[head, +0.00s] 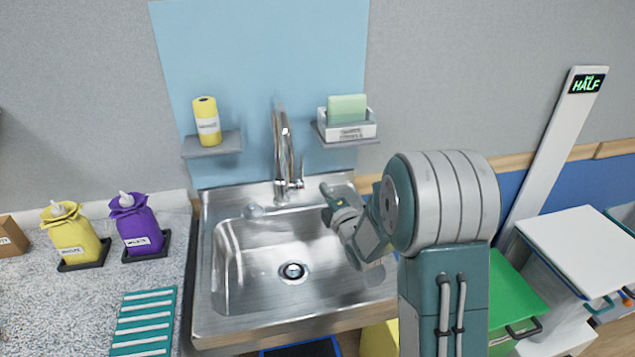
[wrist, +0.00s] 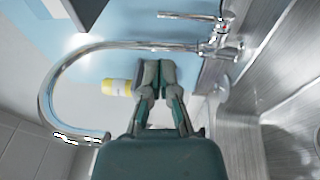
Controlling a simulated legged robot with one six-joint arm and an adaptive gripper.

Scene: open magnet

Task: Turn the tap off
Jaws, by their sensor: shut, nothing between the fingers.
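The chrome tap (head: 284,150) stands at the back rim of the steel sink (head: 222,318), with a tall curved spout. Its thin lever (head: 302,168) stands upright on the right of the tap base. In the wrist view the tap (wrist: 48,95) arches across the left, and the lever (wrist: 185,16) lies at the top, pointing left from the base. My gripper (head: 325,189) is over the back right of the sink, right of the tap. In the wrist view my gripper (wrist: 155,68) has its fingertips together and empty, apart from the lever. I cannot make out running water.
A shelf with a green sponge (head: 347,107) in a white holder is on the wall above my gripper. The sink bowl is clear.

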